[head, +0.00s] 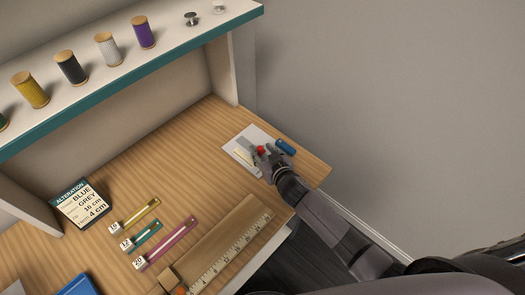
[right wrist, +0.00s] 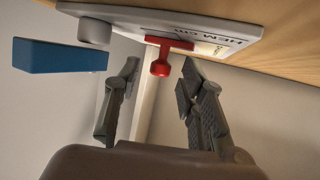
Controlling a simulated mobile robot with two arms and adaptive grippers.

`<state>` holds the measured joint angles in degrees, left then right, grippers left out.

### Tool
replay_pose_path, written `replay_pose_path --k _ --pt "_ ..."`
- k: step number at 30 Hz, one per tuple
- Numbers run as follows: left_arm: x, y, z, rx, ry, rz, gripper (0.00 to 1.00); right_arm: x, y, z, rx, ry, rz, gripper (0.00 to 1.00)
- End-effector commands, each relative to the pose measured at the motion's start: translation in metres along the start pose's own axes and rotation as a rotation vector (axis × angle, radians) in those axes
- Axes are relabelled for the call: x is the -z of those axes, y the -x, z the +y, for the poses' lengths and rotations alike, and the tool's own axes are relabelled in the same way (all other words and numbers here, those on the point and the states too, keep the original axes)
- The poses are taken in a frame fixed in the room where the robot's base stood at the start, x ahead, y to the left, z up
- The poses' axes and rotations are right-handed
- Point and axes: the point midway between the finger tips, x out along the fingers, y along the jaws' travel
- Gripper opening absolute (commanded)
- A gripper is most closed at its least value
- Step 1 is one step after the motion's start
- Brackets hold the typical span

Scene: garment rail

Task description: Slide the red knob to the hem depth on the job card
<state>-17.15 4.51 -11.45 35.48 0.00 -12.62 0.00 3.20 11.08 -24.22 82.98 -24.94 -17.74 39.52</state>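The red knob (head: 261,149) sits on the white hem gauge plate (head: 236,155) at the right end of the table. In the right wrist view the red knob (right wrist: 160,67) hangs from a red crossbar on the plate (right wrist: 215,28), which is marked "HEM cm". My right gripper (right wrist: 160,66) is open, with one finger on each side of the knob and visible gaps between. In the head view my right gripper (head: 264,158) partly covers the plate. The job card (head: 79,204) at the left reads BLUE, GREY, 16 cm and 4 cm. The gauge's scale numbers are not readable.
A blue block (head: 285,147) is beside the plate, close to my gripper; it also shows in the right wrist view (right wrist: 60,56). Several zippers, including a pink one (head: 170,241), and a ruler (head: 235,254) lie nearer. A shelf with thread spools (head: 70,68) stands behind.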

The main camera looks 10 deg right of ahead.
Motion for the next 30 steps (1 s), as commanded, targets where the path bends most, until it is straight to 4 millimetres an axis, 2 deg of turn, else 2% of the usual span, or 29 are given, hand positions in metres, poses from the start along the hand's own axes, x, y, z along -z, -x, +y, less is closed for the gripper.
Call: replay_pose_path --k 9,26,30 --pt "-0.0004 -0.0001 -0.0001 0.000 0.000 -0.001 0.40 0.0003 -0.0030 -0.0002 0.000 0.000 0.000 0.37" --pt "-0.0004 0.0000 -0.0002 0.000 0.000 0.000 0.40 0.0001 -0.0027 -0.0001 0.000 0.000 0.000 0.01" --pt "-0.0004 0.0000 -0.0004 0.000 -0.001 0.000 0.40 0.0000 -0.0027 -0.0001 0.000 0.000 0.000 0.00"
